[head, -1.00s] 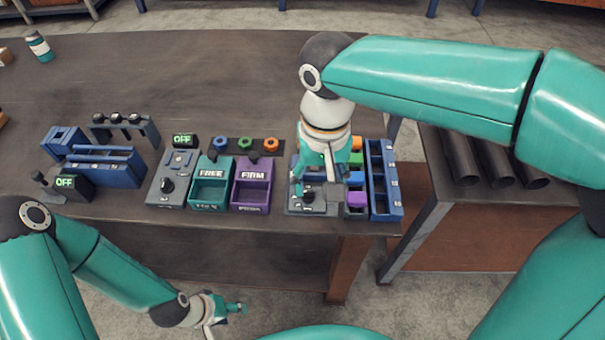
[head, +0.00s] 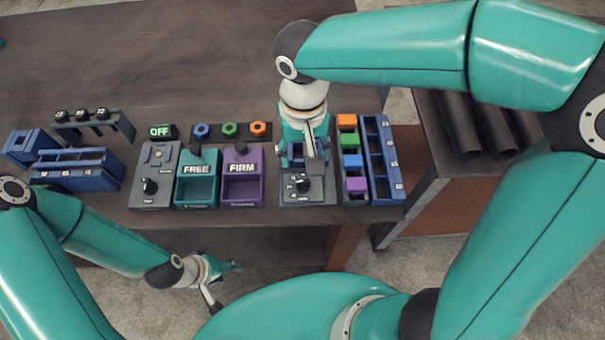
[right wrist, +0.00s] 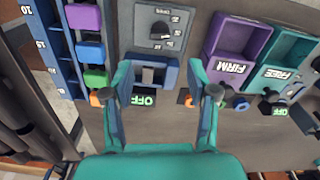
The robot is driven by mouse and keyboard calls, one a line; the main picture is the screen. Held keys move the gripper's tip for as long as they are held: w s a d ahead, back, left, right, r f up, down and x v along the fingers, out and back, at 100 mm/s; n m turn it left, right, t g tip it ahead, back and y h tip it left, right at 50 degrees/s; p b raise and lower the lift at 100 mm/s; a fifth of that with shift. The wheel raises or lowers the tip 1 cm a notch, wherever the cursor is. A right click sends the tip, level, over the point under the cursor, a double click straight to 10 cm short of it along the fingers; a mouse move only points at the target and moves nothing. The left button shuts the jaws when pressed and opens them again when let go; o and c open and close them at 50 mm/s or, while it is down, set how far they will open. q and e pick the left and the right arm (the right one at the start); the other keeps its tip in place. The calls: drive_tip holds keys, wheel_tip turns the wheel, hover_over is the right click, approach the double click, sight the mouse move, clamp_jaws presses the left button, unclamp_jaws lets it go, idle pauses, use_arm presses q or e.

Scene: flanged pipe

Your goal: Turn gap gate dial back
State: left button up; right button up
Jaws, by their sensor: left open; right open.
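A grey panel (head: 310,198) with a black dial (head: 303,184) stands near the table's front edge. Both also show in the right wrist view, the dial (right wrist: 160,33) with small markings beside it. A blue gate block (right wrist: 150,74) sits behind the dial, with a lit OFF display (right wrist: 144,100) beyond it. My right gripper (head: 304,152) is open above the blue block, behind the dial. In the right wrist view its fingers appear on either side of the block; I cannot tell whether they touch it. My left gripper (head: 222,276) is open, low in front of the table, away from the panel.
Right of the panel are a row of coloured blocks (head: 352,161) and a blue slotted rack (head: 380,160). Left of it stand the purple FIRM bin (head: 242,190), the teal FREE bin (head: 197,190) and another dial panel (head: 150,187). The table's back area is clear.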

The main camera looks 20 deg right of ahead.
sight(303, 180)
wheel_tip(303, 180, down, 10)
drive_tip(key=shift+s+r, duration=0.1)
idle(0.4)
clamp_jaws()
drive_tip(key=shift+n, duration=0.3)
drive_tip(key=shift+n+b, duration=0.3)
drive_tip(key=shift+n, duration=1.8)
drive_tip(key=n, duration=0.5)
drive_tip(key=shift+b, duration=0.35)
